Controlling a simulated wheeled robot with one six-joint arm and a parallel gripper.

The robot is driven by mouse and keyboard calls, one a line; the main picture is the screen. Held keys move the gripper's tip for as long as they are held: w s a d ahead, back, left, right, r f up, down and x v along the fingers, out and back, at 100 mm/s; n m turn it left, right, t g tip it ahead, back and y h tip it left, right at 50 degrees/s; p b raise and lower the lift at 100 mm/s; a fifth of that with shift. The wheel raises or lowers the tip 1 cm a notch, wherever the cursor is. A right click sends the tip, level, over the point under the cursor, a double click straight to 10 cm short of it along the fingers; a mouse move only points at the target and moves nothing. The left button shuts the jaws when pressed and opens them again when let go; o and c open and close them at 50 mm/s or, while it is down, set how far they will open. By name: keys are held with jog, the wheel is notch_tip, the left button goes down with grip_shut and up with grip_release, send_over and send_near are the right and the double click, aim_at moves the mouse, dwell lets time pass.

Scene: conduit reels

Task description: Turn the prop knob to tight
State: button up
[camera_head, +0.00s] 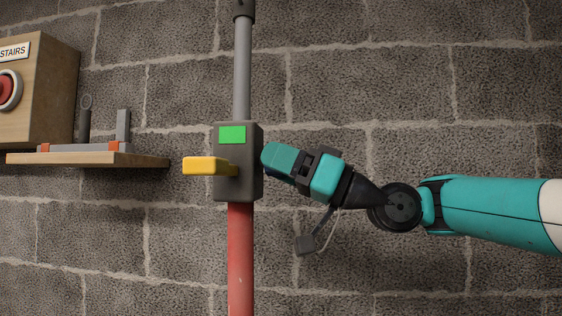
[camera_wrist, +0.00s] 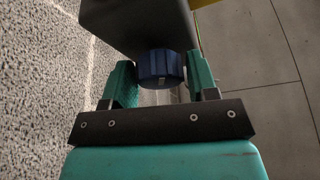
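The prop has a grey pole, a red lower tube (camera_head: 241,260) and a dark grey box (camera_head: 247,187) between them. The box bears a green patch (camera_head: 232,134) on its front and a yellow lever (camera_head: 205,166) sticking out left. The blue prop knob (camera_wrist: 161,69) is on the box's side, with a small pale mark on it. My gripper (camera_head: 270,164) reaches it from the right. In the wrist view its two teal fingers (camera_wrist: 162,82) lie on either side of the knob and appear to touch it. In the head view the fingers mostly hide the knob.
A wooden shelf (camera_head: 95,159) with small grey and orange parts is on the wall at left. A wooden box (camera_head: 45,85) with a red button and a "STAIRS" label is above it. A block wall stands behind; the space below my arm is clear.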

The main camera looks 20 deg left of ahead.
jog(key=c, duration=0.6)
